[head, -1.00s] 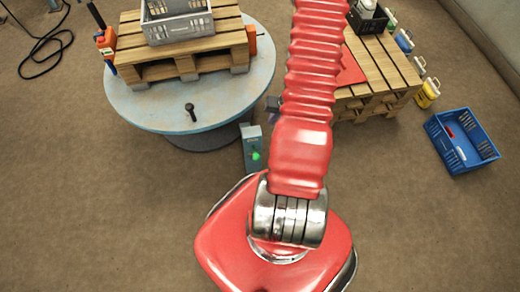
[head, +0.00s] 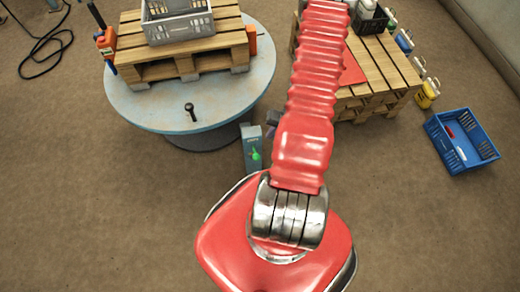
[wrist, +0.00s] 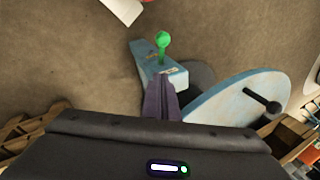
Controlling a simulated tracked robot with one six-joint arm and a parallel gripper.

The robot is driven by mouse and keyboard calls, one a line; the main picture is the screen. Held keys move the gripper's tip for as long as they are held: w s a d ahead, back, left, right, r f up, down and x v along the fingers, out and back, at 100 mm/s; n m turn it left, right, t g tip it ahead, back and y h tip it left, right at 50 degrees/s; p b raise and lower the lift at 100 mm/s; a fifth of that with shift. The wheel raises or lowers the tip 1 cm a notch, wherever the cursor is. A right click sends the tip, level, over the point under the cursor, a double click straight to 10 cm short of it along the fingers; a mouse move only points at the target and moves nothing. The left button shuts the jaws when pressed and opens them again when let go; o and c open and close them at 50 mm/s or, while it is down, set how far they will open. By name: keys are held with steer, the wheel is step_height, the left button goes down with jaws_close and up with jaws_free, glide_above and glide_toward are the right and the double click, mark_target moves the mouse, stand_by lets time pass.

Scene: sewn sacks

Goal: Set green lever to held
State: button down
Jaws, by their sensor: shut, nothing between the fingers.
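The green lever (head: 255,155) stands on a grey-blue post (head: 250,137) beside the round turntable in the head view. In the wrist view the green lever (wrist: 162,42) has a round knob and rises from the far part of the post's top (wrist: 172,78). My gripper (wrist: 161,82) is shut and empty, its fingertips over the near part of the post, short of the lever knob. I cannot tell whether the fingers touch the post. In the head view my arm hides most of the gripper. The markings on the post are too small to read.
The round turntable (head: 150,118) stands left of the post, with a black knob (head: 190,112) on its edge and a pallet (head: 170,62) carrying a grey crate (head: 180,25). Another pallet (head: 385,75) is behind on the right. A blue crate (head: 462,140) sits farther right.

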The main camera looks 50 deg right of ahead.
glide_toward(255, 153)
steer(key=w+d+f, duration=0.2)
steer(key=shift+s+a+f, duration=0.3)
steer(key=shift+a+f, duration=0.2)
steer(key=shift+a, duration=0.15)
steer(key=shift+s+a+f, duration=0.3)
steer(key=shift+a+f, duration=0.2)
steer(key=shift+a, duration=0.15)
